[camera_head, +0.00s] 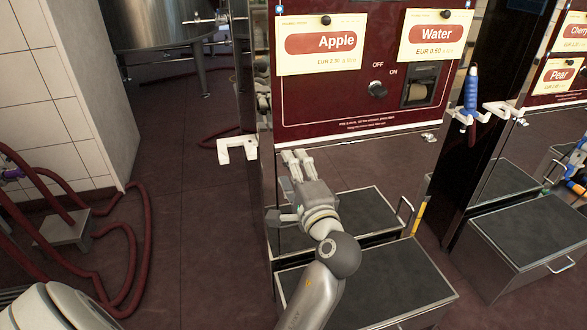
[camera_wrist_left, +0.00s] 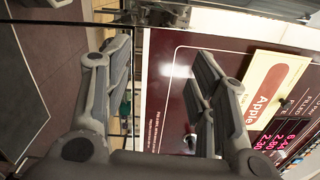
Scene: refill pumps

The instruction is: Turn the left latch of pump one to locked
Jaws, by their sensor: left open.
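Pump one is the dark red cabinet (camera_head: 345,105) with the Apple and Water labels. Its left latch cannot be made out; my gripper covers the panel's lower left corner in the head view. A small metal latch (camera_head: 429,137) shows at the panel's lower right edge. My left gripper (camera_head: 297,157) is open and empty, with its fingers in front of the panel's lower left. In the left wrist view the spread fingers (camera_wrist_left: 160,62) point at the panel's lower edge; whether they touch anything cannot be told. My right gripper is not in view.
An Apple label (camera_head: 322,42), a Water label (camera_head: 436,36) and an OFF/ON knob (camera_head: 377,90) are on the panel. A white bracket (camera_head: 237,150) sticks out left. A grey-topped step (camera_head: 365,285) stands below. A blue nozzle (camera_head: 470,88) hangs right. Red hoses (camera_head: 143,240) lie on the left floor.

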